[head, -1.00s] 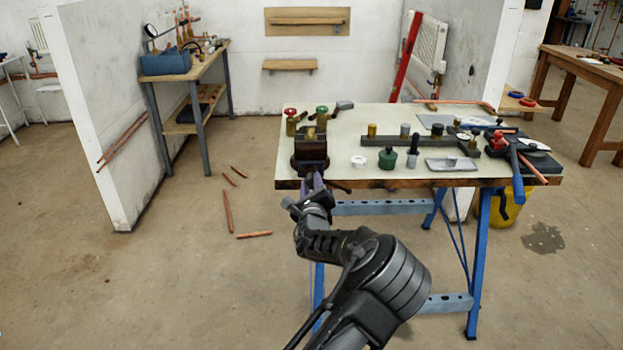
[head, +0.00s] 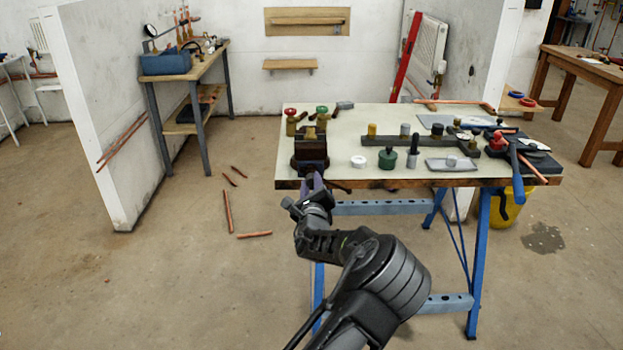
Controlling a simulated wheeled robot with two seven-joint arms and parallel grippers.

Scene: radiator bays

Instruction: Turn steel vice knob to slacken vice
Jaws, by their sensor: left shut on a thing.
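The dark vice (head: 310,148) stands at the front left corner of the workbench (head: 345,130). A small brass-coloured piece (head: 311,133) shows at the top of its jaws. My left gripper (head: 313,184) reaches up from below to the front of the vice, at the bench's front edge. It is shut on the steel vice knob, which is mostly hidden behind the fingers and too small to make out. My right gripper is not in view.
Red-topped (head: 290,113) and green-topped (head: 322,111) valves stand behind the vice. A dark green knobbed piece (head: 387,158), a white cap (head: 358,161) and a grey tray (head: 451,165) lie to the right. Copper pipe pieces (head: 228,212) lie on the floor at left.

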